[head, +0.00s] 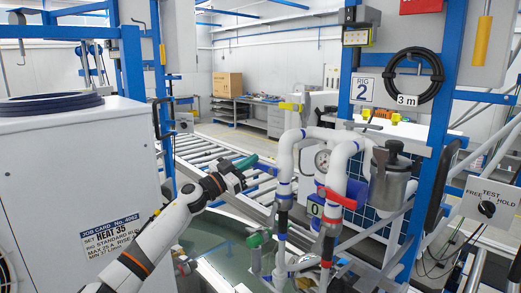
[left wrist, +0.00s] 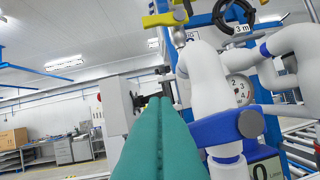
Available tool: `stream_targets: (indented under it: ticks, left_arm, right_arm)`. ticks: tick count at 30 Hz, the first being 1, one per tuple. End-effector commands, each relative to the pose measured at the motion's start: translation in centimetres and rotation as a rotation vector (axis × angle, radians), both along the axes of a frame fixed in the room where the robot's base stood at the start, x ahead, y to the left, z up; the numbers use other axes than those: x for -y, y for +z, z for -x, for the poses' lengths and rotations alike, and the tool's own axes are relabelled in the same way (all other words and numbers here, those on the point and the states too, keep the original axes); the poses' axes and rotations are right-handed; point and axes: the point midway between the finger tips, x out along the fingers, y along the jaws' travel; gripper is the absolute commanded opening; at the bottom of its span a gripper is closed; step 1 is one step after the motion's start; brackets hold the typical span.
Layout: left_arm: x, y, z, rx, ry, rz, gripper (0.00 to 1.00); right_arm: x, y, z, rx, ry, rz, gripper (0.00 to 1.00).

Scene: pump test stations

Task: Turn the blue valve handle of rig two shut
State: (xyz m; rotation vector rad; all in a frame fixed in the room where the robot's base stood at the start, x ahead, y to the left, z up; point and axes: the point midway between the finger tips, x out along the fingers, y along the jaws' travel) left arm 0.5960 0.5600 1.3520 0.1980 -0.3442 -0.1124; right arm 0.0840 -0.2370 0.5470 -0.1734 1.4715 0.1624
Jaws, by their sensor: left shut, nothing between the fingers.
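Rig two (head: 362,89) has white pipes and a round gauge (head: 322,160). In the left wrist view a blue valve handle (left wrist: 222,128) lies across a thick white pipe (left wrist: 208,85), with a pale hub at its right end. In the head view it is small and hard to separate from other blue parts. My left gripper (head: 247,161) is shut and empty, left of the pipes. Its green fingers (left wrist: 158,140) are left of the blue handle and appear apart from it. My right gripper is not in view.
A red handle (head: 337,198) crosses the nearer right pipe. A yellow handle (head: 290,106) tops the left pipe. A grey canister (head: 390,175) stands at the right. A white cabinet (head: 75,150) fills the left. A roller conveyor (head: 205,152) runs behind my left gripper.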

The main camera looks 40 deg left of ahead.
Motion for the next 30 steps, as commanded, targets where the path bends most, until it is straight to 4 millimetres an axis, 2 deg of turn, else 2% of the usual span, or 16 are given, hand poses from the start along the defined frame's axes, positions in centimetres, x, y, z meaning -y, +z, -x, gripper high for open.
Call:
stream_targets:
  ticks: [5,16,18,30]
  left_arm:
    - [0.0,0.3,-0.1,-0.003,-0.001,0.0,0.0]
    - [-0.4,4.9,-0.4,0.0,-0.001,-0.001,0.0]
    - [-0.5,3.2,0.4,-0.004,0.0,-0.002,0.0]
    - [-0.8,1.5,5.2,-0.004,-0.001,-0.001,0.0]
  right_arm:
    - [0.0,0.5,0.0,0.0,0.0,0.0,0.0]
    - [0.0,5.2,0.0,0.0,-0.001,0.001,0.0]
    - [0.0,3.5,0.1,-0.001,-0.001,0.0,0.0]
    - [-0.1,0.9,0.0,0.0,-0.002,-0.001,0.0]
